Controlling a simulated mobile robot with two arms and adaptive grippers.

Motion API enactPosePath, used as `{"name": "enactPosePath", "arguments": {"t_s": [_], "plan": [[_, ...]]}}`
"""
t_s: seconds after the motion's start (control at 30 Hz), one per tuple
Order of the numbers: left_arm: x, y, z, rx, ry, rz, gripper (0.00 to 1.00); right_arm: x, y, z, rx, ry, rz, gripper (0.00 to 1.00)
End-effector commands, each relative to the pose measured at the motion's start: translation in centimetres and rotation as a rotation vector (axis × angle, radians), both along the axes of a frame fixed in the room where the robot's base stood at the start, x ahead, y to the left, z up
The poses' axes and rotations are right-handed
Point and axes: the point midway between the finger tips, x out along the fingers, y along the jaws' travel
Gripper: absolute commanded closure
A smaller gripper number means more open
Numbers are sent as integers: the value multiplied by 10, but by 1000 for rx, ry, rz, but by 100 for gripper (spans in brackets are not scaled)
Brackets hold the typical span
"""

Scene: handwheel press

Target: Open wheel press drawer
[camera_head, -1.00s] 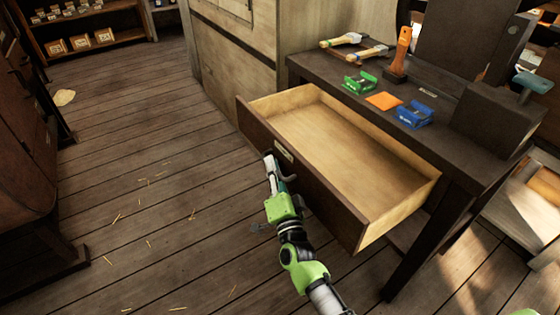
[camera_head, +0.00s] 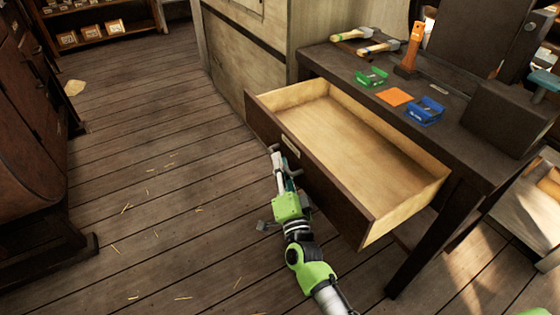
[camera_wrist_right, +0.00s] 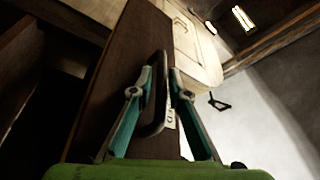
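The drawer (camera_head: 346,150) of the dark press table stands pulled well out and is empty, with a pale wood interior and a dark front. Its front also shows in the right wrist view (camera_wrist_right: 115,85). The handle is mostly hidden by the gripper in the head view. My left gripper is not in view.
The table top (camera_head: 345,65) holds hammers (camera_head: 362,42), an orange-handled tool (camera_head: 412,48), a green tray (camera_head: 372,77), an orange square (camera_head: 395,97) and a blue tray (camera_head: 425,110). A dark cabinet (camera_head: 30,140) stands left. The plank floor (camera_head: 170,190) between is clear.

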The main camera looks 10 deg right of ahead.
Motion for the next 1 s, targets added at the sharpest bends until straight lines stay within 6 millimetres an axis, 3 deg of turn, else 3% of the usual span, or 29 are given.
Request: {"name": "enactPosePath", "arguments": {"t_s": [0.3, 0.5, 0.7, 1.0], "plan": [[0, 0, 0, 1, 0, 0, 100, -63, -2, -15, -1, 4, 1, 83], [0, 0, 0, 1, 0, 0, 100, -94, -3, -21, -1, 3, 0, 83], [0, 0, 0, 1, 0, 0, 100, -105, -3, -23, 0, 1, 0, 83], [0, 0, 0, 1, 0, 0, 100, -105, -3, -23, 0, 1, -1, 83]]}}
